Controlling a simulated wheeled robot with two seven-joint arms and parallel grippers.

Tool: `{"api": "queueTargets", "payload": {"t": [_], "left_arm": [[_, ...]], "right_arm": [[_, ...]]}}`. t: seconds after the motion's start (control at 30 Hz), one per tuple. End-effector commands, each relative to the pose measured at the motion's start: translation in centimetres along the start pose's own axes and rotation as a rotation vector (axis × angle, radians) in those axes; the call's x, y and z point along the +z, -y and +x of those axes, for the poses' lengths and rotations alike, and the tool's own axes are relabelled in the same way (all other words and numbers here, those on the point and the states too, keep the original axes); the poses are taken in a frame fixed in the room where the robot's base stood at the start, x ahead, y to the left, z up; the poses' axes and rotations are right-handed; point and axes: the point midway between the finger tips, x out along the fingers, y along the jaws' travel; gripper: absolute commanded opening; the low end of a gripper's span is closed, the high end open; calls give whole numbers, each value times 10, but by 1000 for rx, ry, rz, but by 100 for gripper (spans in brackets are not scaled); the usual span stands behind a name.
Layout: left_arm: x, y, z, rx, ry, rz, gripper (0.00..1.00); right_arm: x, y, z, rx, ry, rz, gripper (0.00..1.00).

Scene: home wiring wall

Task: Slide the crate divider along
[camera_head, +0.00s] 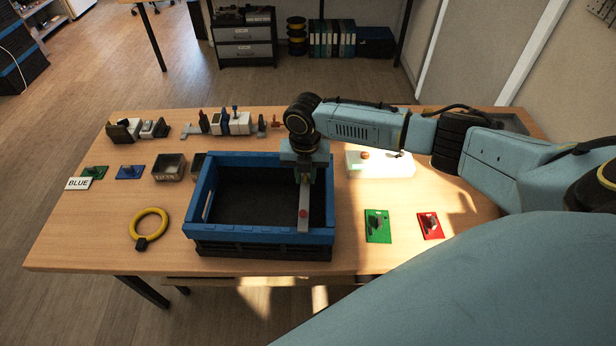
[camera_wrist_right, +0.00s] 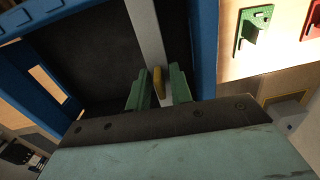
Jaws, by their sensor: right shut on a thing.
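The blue crate (camera_head: 207,190) stands on the wooden table, its dark floor empty to the left of the divider. The grey crate divider (camera_head: 303,212) is a narrow upright strip with a red mark, running front to back near the crate's right wall. My right gripper (camera_head: 305,178) reaches down into the crate over the divider. In the right wrist view, its green fingers (camera_wrist_right: 158,92) are shut on the divider (camera_wrist_right: 147,35) at a yellow tab (camera_wrist_right: 158,82). The fingers hide part of the tab. My left gripper is not in view.
Right of the crate are a green plate (camera_head: 377,226), a red plate (camera_head: 431,226) and a white box (camera_head: 388,170). A yellow ring (camera_head: 149,224) lies to the left. Grey bins (camera_head: 169,167) and several devices (camera_head: 230,123) stand behind.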

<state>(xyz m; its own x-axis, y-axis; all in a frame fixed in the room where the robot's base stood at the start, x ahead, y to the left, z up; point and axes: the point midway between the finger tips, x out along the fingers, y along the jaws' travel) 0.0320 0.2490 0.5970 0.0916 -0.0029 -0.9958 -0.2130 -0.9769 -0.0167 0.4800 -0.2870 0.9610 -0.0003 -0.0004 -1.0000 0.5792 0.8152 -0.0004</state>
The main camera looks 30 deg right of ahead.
Motion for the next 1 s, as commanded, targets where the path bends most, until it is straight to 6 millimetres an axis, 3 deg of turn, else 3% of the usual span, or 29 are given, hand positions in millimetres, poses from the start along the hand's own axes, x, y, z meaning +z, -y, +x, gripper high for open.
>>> {"api": "queueTargets", "payload": {"t": [1.0], "left_arm": [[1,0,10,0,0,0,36]], "right_arm": [[-1,-32,0,3,0,0,0]]}}
